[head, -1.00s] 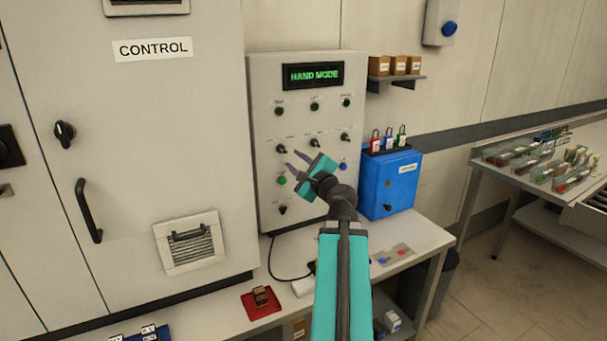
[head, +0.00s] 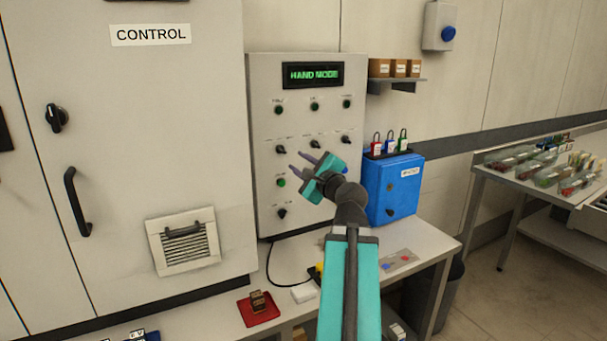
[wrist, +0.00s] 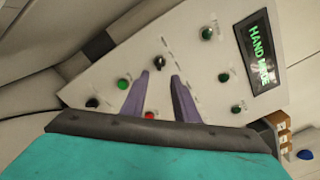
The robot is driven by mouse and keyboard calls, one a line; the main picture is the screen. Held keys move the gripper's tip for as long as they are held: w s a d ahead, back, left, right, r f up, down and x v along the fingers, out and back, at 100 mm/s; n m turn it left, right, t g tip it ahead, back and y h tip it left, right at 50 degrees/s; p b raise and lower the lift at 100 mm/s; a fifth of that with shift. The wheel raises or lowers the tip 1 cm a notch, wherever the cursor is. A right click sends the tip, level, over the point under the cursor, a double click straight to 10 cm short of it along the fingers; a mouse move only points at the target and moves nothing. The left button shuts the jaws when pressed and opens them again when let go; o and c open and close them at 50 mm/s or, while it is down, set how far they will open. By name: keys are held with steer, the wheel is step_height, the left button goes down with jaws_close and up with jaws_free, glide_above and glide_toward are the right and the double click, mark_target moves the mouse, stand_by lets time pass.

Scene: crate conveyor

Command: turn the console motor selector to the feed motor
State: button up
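The grey console (head: 262,100) stands right of the control cabinet, its display reading HAND MODE. A row of black selector knobs crosses its middle: left (head: 281,149), centre (head: 315,144) and right (head: 346,139). Another black selector (head: 282,213) sits lower left. The labels are too small to read, so I cannot tell which is the motor selector. My gripper (head: 297,160) is open and empty in front of the console, close to the left knob. In the wrist view that knob (wrist: 161,65) lies just beyond and between the fingertips (wrist: 160,74), apparently untouched.
A green button (head: 281,182) is below the left knob; a red button (wrist: 149,116) shows between my fingers in the wrist view. A blue lock box (head: 395,190) with padlocks stands close on the right. A red tray (head: 245,312) lies on the bench below.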

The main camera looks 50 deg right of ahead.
steer(key=shift+b+v, duration=1)
steer(key=shift+b, duration=0.3)
